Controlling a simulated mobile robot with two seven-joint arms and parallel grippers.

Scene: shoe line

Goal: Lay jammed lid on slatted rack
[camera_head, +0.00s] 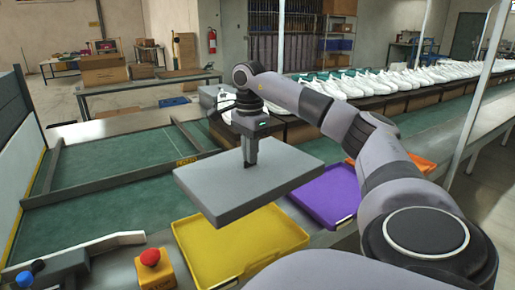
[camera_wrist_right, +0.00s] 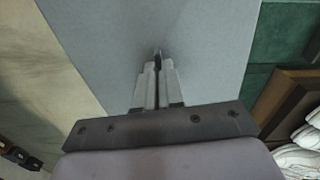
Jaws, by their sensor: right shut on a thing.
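The grey lid (camera_head: 245,182) is a flat, rectangular slab. It is held up roughly level above the front edge of the green belt and partly over a yellow tray. My right gripper (camera_head: 250,160) points down and is shut on the lid near its middle. In the right wrist view the lid (camera_wrist_right: 95,40) fills most of the picture, and the narrow fingers (camera_wrist_right: 158,62) are closed together at it. I cannot make out a slatted rack in these frames. My left gripper is out of view.
The yellow tray (camera_head: 215,257), a purple tray (camera_head: 325,194) and an orange tray (camera_head: 420,163) line the front. A red stop button (camera_head: 150,257) stands left of the yellow tray. White shoes on boxes (camera_head: 375,82) run along the back. The green belt (camera_head: 120,155) has free room at left.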

